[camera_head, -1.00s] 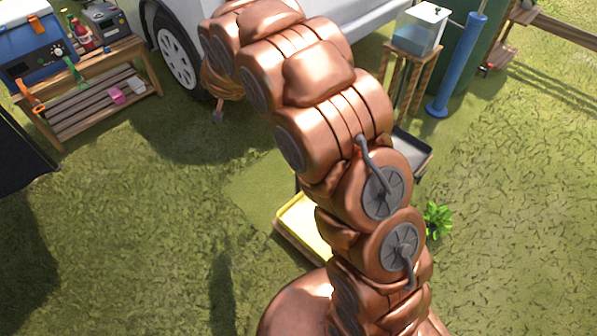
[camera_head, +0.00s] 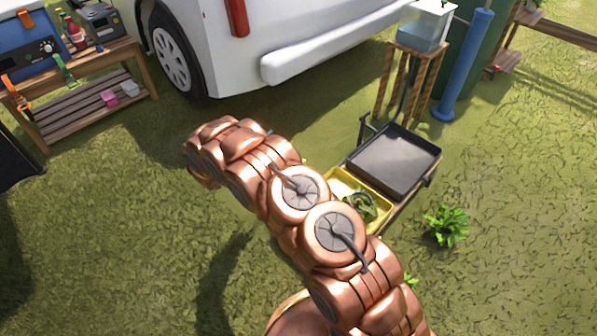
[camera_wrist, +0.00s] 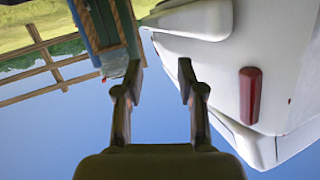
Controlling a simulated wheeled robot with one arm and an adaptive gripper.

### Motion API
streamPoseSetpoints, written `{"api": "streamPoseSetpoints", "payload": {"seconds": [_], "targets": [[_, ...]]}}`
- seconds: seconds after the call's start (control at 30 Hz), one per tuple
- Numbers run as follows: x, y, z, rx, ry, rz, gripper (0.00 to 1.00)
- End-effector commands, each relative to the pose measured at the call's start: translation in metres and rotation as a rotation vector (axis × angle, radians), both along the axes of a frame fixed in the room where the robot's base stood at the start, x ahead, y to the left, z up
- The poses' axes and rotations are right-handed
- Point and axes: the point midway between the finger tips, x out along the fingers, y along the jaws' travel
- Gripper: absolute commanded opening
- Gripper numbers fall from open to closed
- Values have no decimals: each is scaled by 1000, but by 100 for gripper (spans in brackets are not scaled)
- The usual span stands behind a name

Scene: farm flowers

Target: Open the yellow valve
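I cannot make out a yellow valve in either view. A clear water container (camera_head: 426,24) stands on a wooden stand (camera_head: 410,75) at the upper right of the head view. In the wrist view, which looks upside down, my gripper (camera_wrist: 160,70) is open, with its two fingers apart and nothing between them. A clear, bluish container (camera_wrist: 112,63) shows just left of the left finger, partly cut off by it. In the head view the gripper itself is hidden by my copper arm, whose far end is at centre left.
A white vehicle (camera_head: 330,40) fills the upper middle. A cart with a black tray (camera_head: 420,180) and a yellow tray (camera_head: 345,180) holding a plant stands right of my arm. A blue post (camera_head: 460,75) is beside the stand. Grass is open at the left and lower right.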

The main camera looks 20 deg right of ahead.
Motion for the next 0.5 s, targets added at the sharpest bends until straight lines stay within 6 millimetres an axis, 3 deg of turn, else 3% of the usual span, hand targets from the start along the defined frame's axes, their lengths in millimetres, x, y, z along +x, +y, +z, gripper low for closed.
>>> {"api": "streamPoseSetpoints", "payload": {"seconds": [0.03,0.2,0.37,0.5], "targets": [[-8,-4,-28,-25,6,-29,39],[-40,-18,-78,-123,2,-145,39],[-71,-28,-115,-207,11,-236,39],[-90,-33,-131,-255,15,-289,39]]}}
